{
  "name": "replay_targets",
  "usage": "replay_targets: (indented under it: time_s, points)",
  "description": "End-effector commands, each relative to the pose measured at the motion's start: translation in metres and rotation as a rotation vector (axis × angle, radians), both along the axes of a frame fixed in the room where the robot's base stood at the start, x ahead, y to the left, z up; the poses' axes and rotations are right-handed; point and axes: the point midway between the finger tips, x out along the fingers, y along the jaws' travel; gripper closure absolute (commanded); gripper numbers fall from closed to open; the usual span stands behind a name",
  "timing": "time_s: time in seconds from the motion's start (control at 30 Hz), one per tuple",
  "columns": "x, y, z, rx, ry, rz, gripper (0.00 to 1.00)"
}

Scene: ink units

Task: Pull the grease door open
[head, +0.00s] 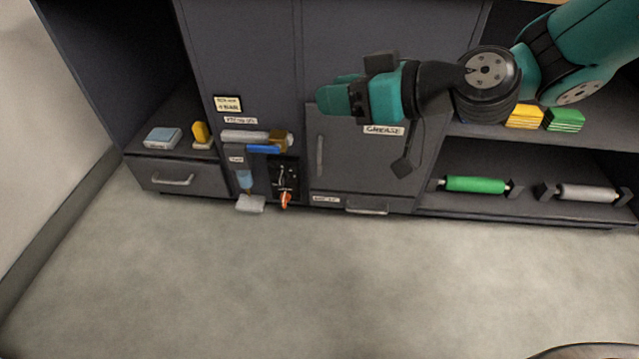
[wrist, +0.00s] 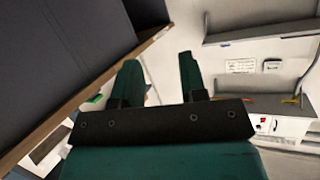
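The grease door (head: 365,165) is a dark grey panel low in the cabinet, with a "GREASE" label (head: 383,130) at its upper right. It looks shut, flush with the cabinet front. Its upright grey bar handle (head: 320,157) is near the left edge. My gripper (head: 335,96) shows above and in front of the door's top left, pointing left in the head view, and covers part of its top edge. In the wrist view my gripper (wrist: 158,75) has its two teal fingers apart with nothing between them. The door and handle cannot be made out in the wrist view.
A drawer (head: 178,178) is at left. Beside the door, a panel has a blue bar (head: 263,149) and an orange knob (head: 285,200). A lower drawer handle (head: 367,210) is under the door. Shelves with a green roller (head: 475,185) are at right. The floor in front is clear.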

Motion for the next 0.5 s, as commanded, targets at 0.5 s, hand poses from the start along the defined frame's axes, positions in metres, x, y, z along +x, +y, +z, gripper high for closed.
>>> replay_targets:
  time_s: [0.5]
  points:
    - [0.102, -0.018, -0.285, 0.178, -0.273, -0.414, 0.61]
